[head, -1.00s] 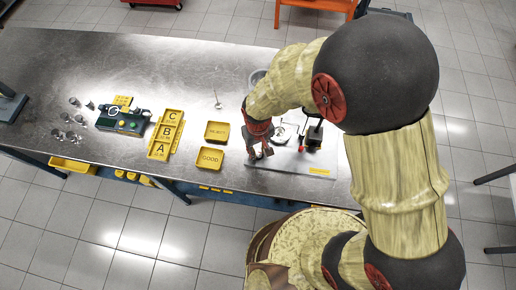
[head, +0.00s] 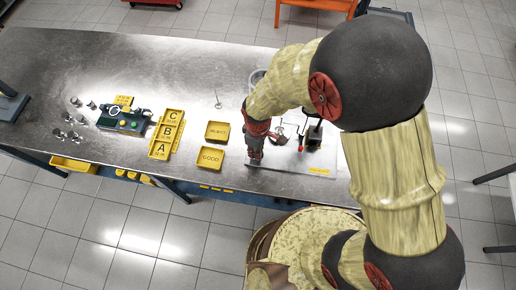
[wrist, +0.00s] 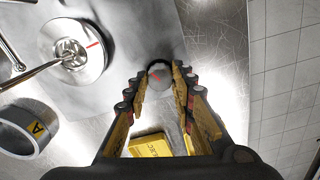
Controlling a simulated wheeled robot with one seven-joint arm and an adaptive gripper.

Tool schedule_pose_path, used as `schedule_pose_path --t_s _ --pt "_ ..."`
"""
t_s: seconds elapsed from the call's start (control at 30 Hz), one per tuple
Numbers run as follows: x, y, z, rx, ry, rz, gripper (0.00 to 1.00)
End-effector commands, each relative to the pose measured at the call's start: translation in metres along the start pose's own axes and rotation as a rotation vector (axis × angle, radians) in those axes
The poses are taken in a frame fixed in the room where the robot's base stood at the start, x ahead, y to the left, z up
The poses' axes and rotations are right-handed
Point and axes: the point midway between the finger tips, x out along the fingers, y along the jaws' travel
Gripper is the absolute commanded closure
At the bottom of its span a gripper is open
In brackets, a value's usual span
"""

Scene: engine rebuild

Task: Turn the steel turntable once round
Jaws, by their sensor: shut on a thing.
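The steel turntable (wrist: 88,40) is a pale round disc with a red radial line, at the upper left of the wrist view. Small metal parts sit at its centre, and a thin rod reaches over it. In the head view the turntable (head: 283,134) sits on a grey plate, partly hidden by my arm. My gripper (wrist: 158,78) is shut on a small round grey knob (wrist: 158,70) with a red mark, beside the turntable and apart from it. In the head view my gripper (head: 254,157) is at the plate's left edge; the knob is hidden there.
A black stand (head: 314,136) rises from the plate (head: 313,171). A ring marked A (wrist: 36,146) lies near the turntable in the wrist view. Yellow REJECT (head: 217,131) and GOOD (head: 210,159) trays are left of my gripper.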

Motion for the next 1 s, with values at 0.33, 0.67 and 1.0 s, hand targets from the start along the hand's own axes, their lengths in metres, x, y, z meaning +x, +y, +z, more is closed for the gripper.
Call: schedule_pose_path --t_s 0.33,0.67,1.0 --pt "-0.0009 0.0007 -0.0014 -0.021 0.003 0.002 1.00" --pt "-0.0007 0.0006 -0.0011 -0.020 0.002 0.002 0.67" --pt "-0.0002 0.0002 -0.0004 -0.019 0.001 0.001 0.56"
